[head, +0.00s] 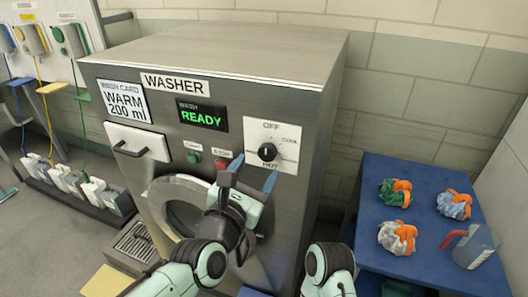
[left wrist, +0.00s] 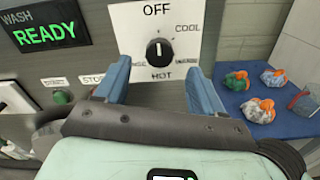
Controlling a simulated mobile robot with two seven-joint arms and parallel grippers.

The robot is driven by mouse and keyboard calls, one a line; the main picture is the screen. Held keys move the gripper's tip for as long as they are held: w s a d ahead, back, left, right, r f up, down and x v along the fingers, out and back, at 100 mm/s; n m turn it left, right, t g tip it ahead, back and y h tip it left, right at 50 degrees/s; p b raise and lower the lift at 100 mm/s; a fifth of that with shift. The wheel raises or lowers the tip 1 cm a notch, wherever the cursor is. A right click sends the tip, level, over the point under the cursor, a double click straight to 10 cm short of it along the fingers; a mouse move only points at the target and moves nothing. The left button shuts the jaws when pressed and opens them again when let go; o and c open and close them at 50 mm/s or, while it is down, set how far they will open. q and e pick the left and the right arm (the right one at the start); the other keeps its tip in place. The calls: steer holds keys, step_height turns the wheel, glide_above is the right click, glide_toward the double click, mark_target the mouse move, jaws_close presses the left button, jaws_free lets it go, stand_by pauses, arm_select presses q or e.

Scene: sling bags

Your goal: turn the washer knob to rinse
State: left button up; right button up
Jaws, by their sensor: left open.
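The washer (head: 210,55) has a black round knob (head: 267,152) on a white dial plate at its upper right. In the left wrist view the knob (left wrist: 160,53) has a white mark that appears to point up toward OFF. COOL and WARM are at the right, HOT is at the bottom, and a partly hidden label ending in "NSE" is at the left. My left gripper (head: 248,174) is open and empty, its blue fingers just below and in front of the dial. The fingers flank the knob in the wrist view, apart from it. My right gripper is not visible.
The display (head: 202,115) reads READY. A green button (head: 193,158) and a red stop button (head: 221,164) sit left of the knob. A drawer handle (head: 137,145) is at the left. A blue table (head: 425,180) with bundles and a jug (head: 473,246) stands at the right.

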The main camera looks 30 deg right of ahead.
mark_target(266, 154)
arm_select(q)
steer(key=shift+p+x, duration=0.65)
steer(key=shift+x, duration=2.15)
steer(key=c, duration=1.1)
